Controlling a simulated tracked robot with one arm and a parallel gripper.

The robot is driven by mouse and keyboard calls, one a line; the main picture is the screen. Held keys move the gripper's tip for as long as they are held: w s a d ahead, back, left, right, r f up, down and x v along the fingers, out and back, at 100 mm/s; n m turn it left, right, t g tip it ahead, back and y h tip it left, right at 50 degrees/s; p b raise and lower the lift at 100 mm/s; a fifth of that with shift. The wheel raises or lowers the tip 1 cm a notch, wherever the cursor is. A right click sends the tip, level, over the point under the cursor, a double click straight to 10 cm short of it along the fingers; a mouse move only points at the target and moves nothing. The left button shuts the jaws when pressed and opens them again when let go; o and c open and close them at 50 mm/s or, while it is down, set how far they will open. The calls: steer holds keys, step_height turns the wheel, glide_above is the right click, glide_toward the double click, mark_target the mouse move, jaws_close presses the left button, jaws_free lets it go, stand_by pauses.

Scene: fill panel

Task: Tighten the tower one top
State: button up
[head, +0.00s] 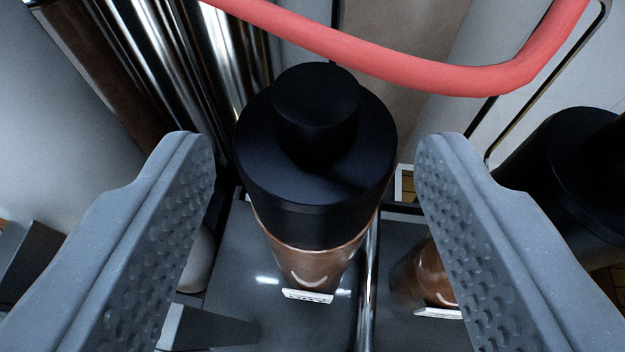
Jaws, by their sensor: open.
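The tower top is a black round cap with a smaller black knob (316,105) on it. It sits on a wide black collar (300,195) above a copper-brown body (310,268) with a small white label (307,296) at its foot. I cannot tell if this is tower one. My gripper (316,150) is open, with one grey dimpled finger on each side of the cap. Gaps show between both fingers and the cap, and nothing is held.
A red hose or bar (400,72) crosses behind the cap. Shiny metal pipes (215,55) stand at the upper left. A second black-topped unit (570,165) is at the right. Another copper body (420,270) is partly hidden behind the right finger.

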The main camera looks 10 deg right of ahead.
steer(key=p+v, duration=0.1)
steer(key=v, duration=0.7)
